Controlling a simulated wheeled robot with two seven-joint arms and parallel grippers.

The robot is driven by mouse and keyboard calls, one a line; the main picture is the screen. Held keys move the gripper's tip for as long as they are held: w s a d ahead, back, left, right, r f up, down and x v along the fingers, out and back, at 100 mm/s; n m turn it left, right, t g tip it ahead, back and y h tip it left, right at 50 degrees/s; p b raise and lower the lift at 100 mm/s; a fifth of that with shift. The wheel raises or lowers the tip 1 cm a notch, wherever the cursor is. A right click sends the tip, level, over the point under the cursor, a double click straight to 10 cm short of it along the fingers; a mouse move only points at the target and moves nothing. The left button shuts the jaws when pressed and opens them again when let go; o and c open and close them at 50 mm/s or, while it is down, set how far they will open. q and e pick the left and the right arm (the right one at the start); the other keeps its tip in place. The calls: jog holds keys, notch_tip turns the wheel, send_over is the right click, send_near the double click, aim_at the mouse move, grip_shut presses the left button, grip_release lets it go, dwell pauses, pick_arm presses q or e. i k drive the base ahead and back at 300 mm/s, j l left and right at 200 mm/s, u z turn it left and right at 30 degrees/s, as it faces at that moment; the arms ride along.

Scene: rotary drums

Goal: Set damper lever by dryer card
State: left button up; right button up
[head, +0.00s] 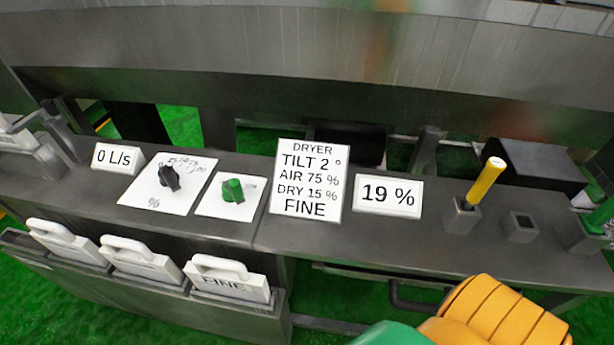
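The dryer card (308,182) stands on the grey console and reads DRYER, TILT 2°, AIR 75 %, DRY 15 %, FINE. A black pointer knob (169,178) sits on a white plate with a scale and a % mark. A green knob (233,191) sits on a smaller white plate to its right. A yellow-handled lever (486,183) leans up and right from a grey socket. No label shows which control is the damper lever. An orange and green part of mine shows at the bottom right; neither gripper's fingertips are visible.
A display (118,158) reads 0 L/s; another (388,196) reads 19 %. An empty grey socket (519,227) stands right of the yellow lever. White handled plates, one marked FINE (228,278), sit in a front rack. A large metal drum (300,90) lies behind the console.

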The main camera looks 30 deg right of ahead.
aim_at(167, 175)
jog(key=i+j+z, duration=0.15)
jog(key=j+z, duration=1.25)
jog(key=j, duration=0.15)
